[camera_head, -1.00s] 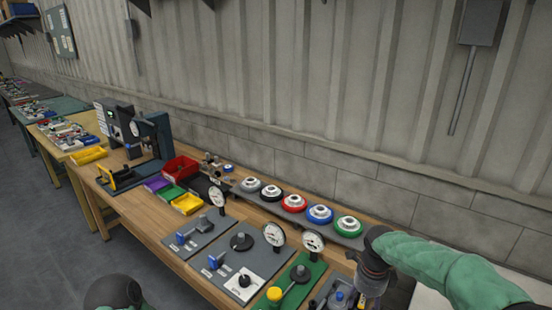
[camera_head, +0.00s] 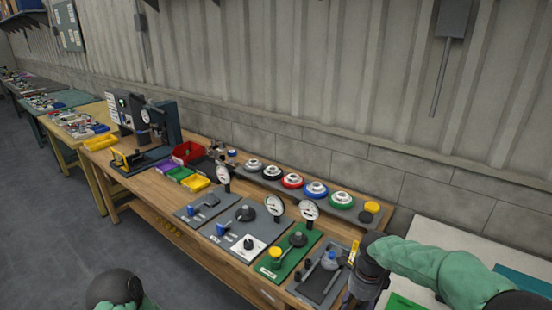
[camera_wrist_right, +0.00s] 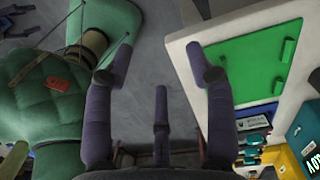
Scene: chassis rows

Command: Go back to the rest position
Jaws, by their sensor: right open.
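My right gripper (camera_wrist_right: 158,62) is open and empty in the wrist view, its dark fingers spread over the grey floor beside a white table edge. In the head view my right arm, in a green sleeve, comes in from the right, and its dark wrist end (camera_head: 366,262) hangs at the right end of the wooden bench (camera_head: 155,205). The fingertips are hard to make out there. My left arm (camera_head: 115,288) shows only as a dark rounded part with a bit of green at the bottom left. My left gripper is out of the picture.
Dial gauge stands on grey and green plates (camera_head: 290,252) line the bench front. A grey rail (camera_head: 268,178) behind holds several coloured discs and a yellow-topped piece. A white table (camera_head: 455,250) adjoins on the right. Grey floor (camera_head: 60,240) is free at the left.

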